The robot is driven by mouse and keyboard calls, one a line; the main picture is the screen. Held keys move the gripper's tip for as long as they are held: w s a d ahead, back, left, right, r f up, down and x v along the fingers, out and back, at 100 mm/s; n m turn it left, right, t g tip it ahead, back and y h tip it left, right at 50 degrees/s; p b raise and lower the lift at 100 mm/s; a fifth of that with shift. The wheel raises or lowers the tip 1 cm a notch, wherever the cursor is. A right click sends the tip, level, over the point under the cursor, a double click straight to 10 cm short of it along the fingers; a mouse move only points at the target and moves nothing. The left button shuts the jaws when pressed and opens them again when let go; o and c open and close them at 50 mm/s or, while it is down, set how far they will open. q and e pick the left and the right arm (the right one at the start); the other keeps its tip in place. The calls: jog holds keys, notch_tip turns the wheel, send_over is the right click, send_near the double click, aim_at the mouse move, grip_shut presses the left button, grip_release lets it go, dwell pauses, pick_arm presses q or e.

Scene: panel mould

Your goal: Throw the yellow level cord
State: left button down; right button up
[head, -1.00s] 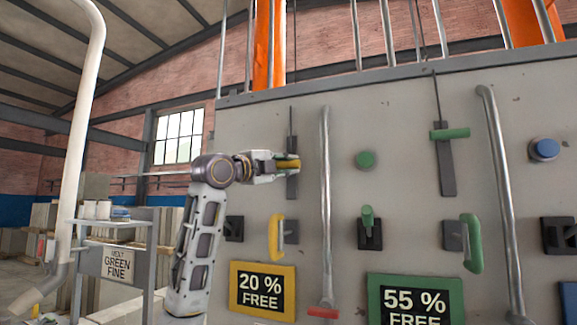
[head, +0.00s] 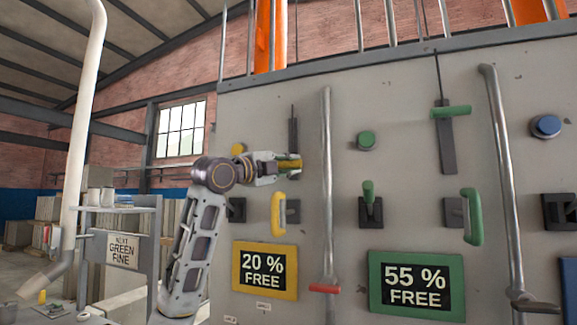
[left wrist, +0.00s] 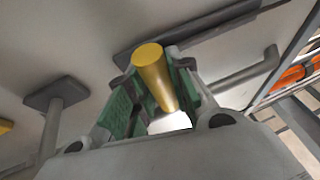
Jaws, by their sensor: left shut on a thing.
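The yellow level cord's handle (head: 290,163) is a short yellow bar at the lower part of a dark upright track (head: 293,128) on the grey panel. A thin dark cord runs up above the track. My left gripper (head: 286,164) is shut on this handle. In the left wrist view the yellow handle (left wrist: 153,72) sits between the green-padded fingers of my left gripper (left wrist: 150,95), its round end sticking out. My fingers hide part of the handle and track. My right gripper is not in view.
A metal pipe (head: 326,190) stands just right of the handle. A yellow lever (head: 277,213) and a 20 % FREE sign (head: 264,270) are below. A similar green handle (head: 451,112) sits higher on its track at right. A yellow button (head: 238,149) is behind my arm.

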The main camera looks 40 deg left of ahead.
pick_arm(q)
jog(key=shift+w+d+f, duration=0.1)
jog(key=shift+w+f, duration=0.05)
jog(key=shift+f, duration=0.15)
jog(key=c, duration=1.6)
grip_release()
jog(key=o, duration=0.3)
jog(key=shift+r, duration=0.1)
jog(key=v, duration=1.2)
